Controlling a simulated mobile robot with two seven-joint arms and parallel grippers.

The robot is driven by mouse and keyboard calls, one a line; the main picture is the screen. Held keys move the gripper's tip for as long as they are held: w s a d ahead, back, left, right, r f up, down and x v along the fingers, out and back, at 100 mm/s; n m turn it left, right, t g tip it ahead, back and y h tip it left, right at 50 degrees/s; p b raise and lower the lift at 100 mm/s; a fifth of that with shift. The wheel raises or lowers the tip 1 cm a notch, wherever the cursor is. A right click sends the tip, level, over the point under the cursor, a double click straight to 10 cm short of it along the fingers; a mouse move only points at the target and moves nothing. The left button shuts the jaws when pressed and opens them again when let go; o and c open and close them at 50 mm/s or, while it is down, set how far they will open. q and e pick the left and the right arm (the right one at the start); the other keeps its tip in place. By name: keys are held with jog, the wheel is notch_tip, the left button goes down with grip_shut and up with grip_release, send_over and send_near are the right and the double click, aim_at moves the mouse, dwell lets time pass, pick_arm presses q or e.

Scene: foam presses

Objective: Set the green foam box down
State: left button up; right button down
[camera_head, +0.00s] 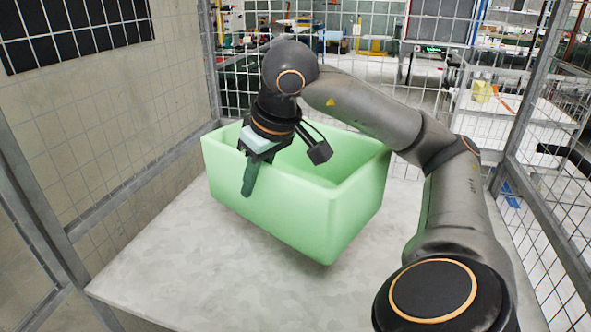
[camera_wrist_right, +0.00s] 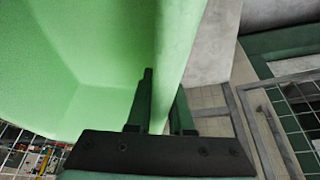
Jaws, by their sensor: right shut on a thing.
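The green foam box (camera_head: 285,215) is a large, open-topped, pale green box over the grey tabletop (camera_head: 165,275). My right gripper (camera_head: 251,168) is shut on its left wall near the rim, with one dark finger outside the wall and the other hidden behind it. In the right wrist view the two fingers of the gripper (camera_wrist_right: 163,105) straddle the wall of the box (camera_wrist_right: 85,60). The box looks empty where its inside shows. Its near lower corner points toward me; I cannot tell whether the underside touches the table. My left gripper is not in view.
Wire mesh fence panels (camera_head: 95,120) with metal posts stand left, behind and right of the table. The tabletop is clear in front and to the left of the box. Beyond the fence are a workbench (camera_head: 530,125) and workshop clutter.

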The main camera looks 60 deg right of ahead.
jog(key=shift+a, duration=0.1)
jog(key=w+a+f+b, duration=0.1)
jog(key=w+a+f, duration=0.1)
jog(key=w+f, duration=0.2)
jog(key=w+a+f+b, duration=0.1)
jog(key=w+a+f, duration=0.2)
jog(key=w+f, duration=0.1)
jog(key=w+a+f+b, duration=0.1)
jog(key=w+a+f, duration=0.1)
jog(key=f, duration=0.3)
jog(key=shift+w+a+f, duration=0.1)
jog(key=shift+w+a, duration=0.05)
jog(key=shift+w, duration=0.75)
jog(key=c, duration=0.8)
grip_release()
